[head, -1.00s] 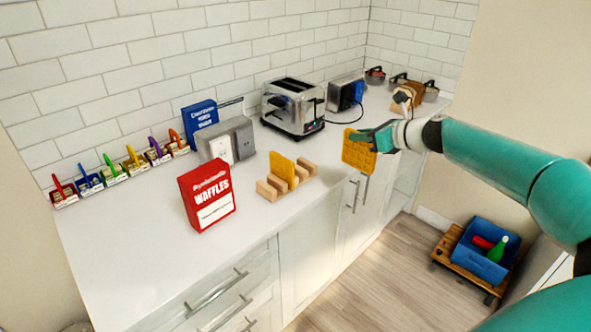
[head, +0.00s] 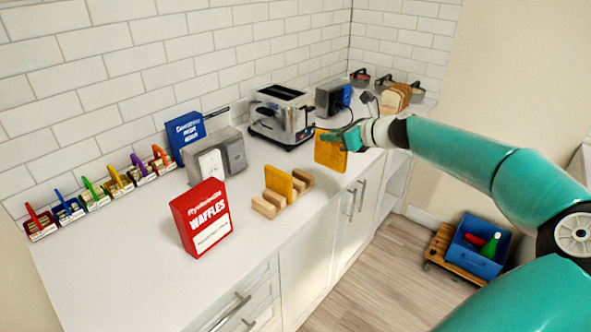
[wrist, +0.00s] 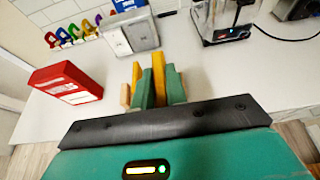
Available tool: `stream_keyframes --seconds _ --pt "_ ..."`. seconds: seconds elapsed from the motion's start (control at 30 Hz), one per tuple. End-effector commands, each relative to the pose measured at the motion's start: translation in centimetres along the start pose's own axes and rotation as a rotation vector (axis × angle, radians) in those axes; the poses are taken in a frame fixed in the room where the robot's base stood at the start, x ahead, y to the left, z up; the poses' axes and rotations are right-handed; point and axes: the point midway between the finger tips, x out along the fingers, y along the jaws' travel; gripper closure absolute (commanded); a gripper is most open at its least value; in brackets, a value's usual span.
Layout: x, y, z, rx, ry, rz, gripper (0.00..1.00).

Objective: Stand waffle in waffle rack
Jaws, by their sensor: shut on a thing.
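My gripper (head: 346,138) is shut on a square golden waffle (head: 331,154), which hangs upright in the air near the counter's front edge. The wooden waffle rack (head: 265,207) stands on the counter to the left of the held waffle, apart from it. Another waffle (head: 278,182) stands upright in the rack between its wooden slats. The fingers partly hide the rack there.
A red waffle box (head: 203,218) stands left of the rack. Behind are a grey toaster-like box (head: 216,158), a blue box (head: 185,134) and a chrome toaster (head: 281,116). Coloured bins line the wall. Bare counter lies around the rack's front. A cart with a blue crate (head: 472,255) is on the floor.

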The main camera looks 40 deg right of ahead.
Motion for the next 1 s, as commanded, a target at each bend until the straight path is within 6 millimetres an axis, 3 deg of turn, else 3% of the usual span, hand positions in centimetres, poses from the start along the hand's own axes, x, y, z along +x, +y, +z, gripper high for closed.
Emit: stream_keyframes --seconds 0.33,0.5,0.83,1.0 --pt "8.2 -0.3 -0.3 0.003 -0.003 0.005 1.00" --pt "11.7 -0.5 -2.3 0.005 -0.003 0.004 1.00" --pt "15.0 -0.7 -3.9 0.004 -0.002 0.002 1.00" --pt "15.9 -0.7 -6.3 0.006 -0.002 0.000 1.00"
